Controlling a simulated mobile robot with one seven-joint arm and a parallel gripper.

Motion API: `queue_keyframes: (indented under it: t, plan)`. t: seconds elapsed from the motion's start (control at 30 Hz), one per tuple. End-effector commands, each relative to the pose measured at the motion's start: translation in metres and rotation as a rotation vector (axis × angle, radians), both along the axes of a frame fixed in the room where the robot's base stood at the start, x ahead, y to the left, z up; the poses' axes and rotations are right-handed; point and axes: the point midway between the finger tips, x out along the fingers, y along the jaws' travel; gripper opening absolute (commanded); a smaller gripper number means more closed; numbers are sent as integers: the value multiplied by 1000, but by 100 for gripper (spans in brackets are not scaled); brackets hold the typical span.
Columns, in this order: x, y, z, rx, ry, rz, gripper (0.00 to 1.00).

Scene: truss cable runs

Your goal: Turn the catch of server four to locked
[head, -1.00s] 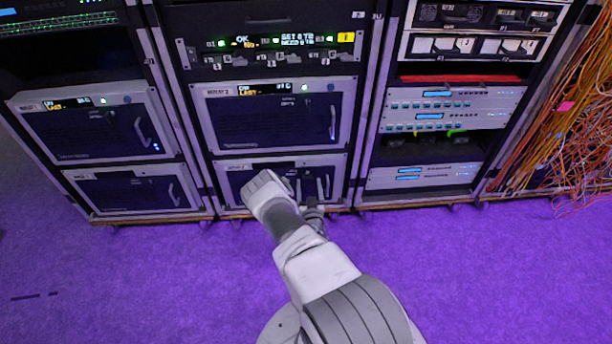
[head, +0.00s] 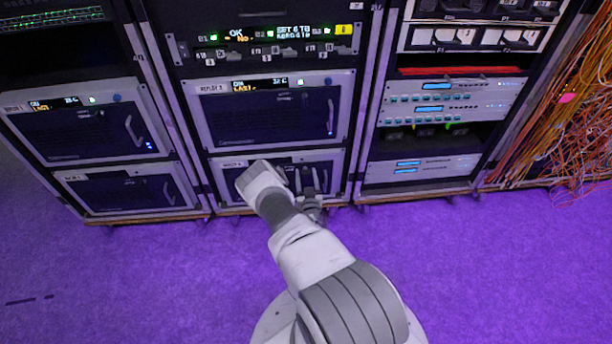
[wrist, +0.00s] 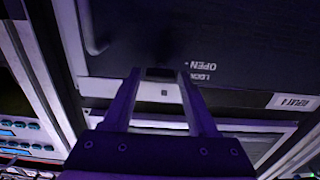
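Server four (head: 226,181) is the lowest unit in the middle rack in the head view, partly hidden by my arm. In the wrist view its dark front (wrist: 240,40) shows upside down, with a "REPLAY 4" label (wrist: 293,102) and the words OPEN and LOCK. A small dark block, apparently the catch (wrist: 160,73), lies between my fingertips. My gripper (wrist: 158,76) is open, with one finger on each side of it. I cannot tell whether the fingers touch it or which way it is turned. In the head view my arm hides the catch.
Another server (head: 265,112) sits directly above, and racks stand on both sides. Orange cables (head: 560,110) hang at the far right. The purple floor (head: 130,280) is clear.

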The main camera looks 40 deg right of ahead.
Motion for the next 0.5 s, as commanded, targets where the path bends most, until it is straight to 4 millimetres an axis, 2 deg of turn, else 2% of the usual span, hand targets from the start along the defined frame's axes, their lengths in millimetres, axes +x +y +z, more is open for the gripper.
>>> queue_keyframes:
  t: [0.03,0.3,0.5]
  plan:
    - [0,0,0,0,0,0,48]
    - [0,0,0,0,0,0,0]
    - [0,0,0,4,-3,0,0]
